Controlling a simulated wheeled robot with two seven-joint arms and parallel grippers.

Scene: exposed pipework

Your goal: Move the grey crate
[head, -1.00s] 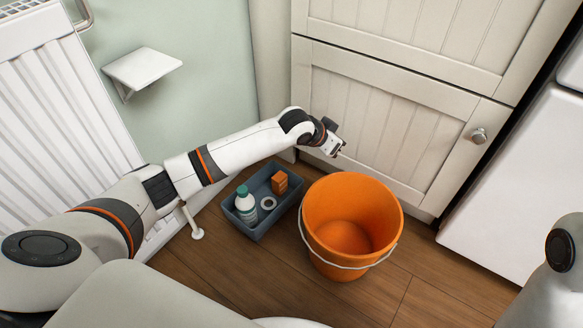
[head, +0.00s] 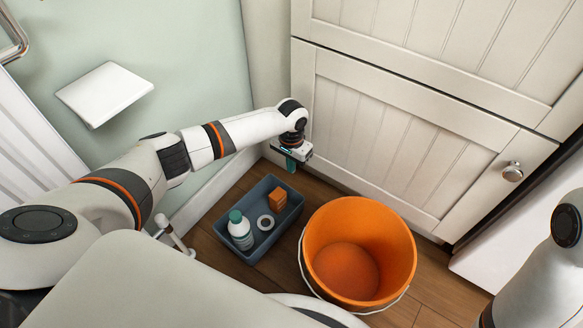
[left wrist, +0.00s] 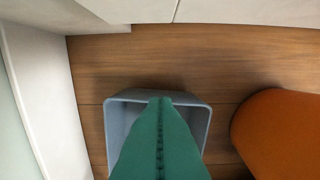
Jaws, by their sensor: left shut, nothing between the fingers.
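The grey crate (head: 281,232) is a shallow, open, blue-grey box on the wooden floor. It holds a white bottle with a green cap (head: 240,230), a white ring (head: 265,222) and a small orange block (head: 278,199). My left gripper (head: 291,164) points down above the crate's far end, apart from it. Its green fingers (left wrist: 160,120) are shut and empty. In the left wrist view they cover the middle of the crate (left wrist: 204,118), whose far rim and sides show around them. My right gripper is out of view.
An orange bucket (head: 358,250) with a wire handle stands close to the right of the crate. A pale cupboard (head: 400,150) rises behind, and a skirting board and green wall are left. A narrow strip of floor is free behind the crate.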

